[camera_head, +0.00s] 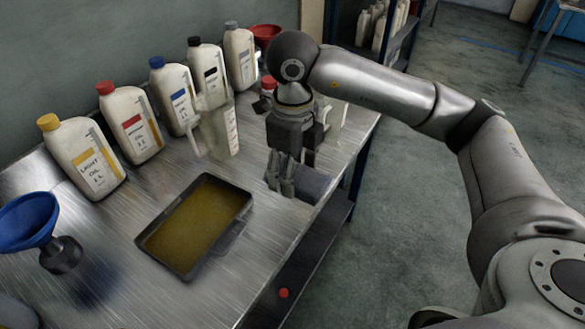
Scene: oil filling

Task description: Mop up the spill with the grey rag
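My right gripper (281,186) points down over the right part of the metal table. Its fingers look close together, but I cannot tell whether they are open or shut. A flat grey-blue piece (312,186), which may be the rag, lies right beside the fingers near the table's right edge. I cannot tell whether they touch it. A black tray (228,237) holding yellow-brown oil (193,224) lies left of the gripper. I cannot make out a separate spill on the bare table. My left gripper is out of view.
Several oil bottles (131,124) line the wall, and a clear jug (214,128) stands before them. A blue funnel (28,221) is at the left. A red funnel (265,33) is at the back. The table (190,300) is bare before the tray.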

